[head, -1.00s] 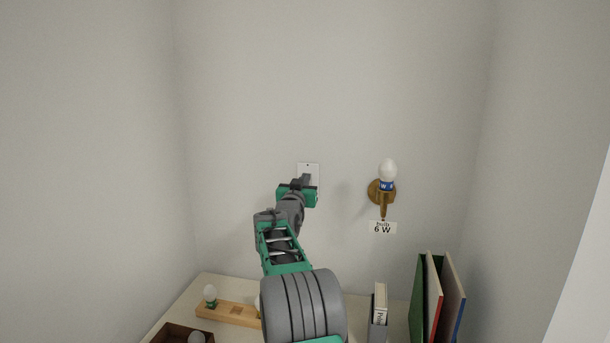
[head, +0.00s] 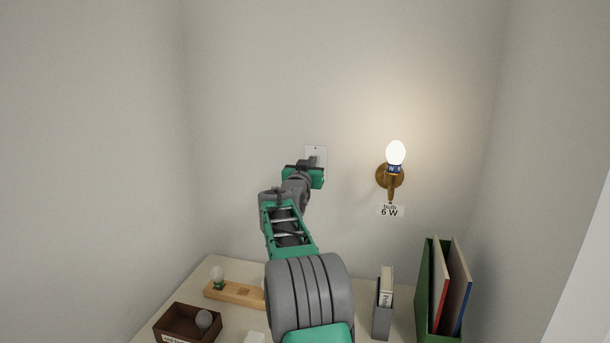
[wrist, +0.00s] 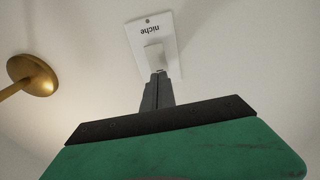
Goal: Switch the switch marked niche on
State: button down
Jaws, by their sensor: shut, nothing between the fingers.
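The white wall switch plate (head: 317,151) is on the back wall, partly hidden behind my gripper (head: 313,160). In the wrist view the plate (wrist: 168,32) carries the word "niche", upside down, with the pale switch rocker (wrist: 154,55) beside the word. My gripper (wrist: 158,74) is shut and empty, its fingertips at the rocker. I cannot tell if they touch it. The bulb (head: 396,155) in the brass wall lamp (head: 390,177) to the right is lit.

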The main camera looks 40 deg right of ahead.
jog(key=r+b+v, duration=0.2)
jog(key=b+v, duration=0.1)
jog(key=v, duration=0.8)
jog(key=shift+s+a+r, duration=0.2)
jog(key=shift+s+a, duration=0.05)
jog(key=shift+a, duration=0.2)
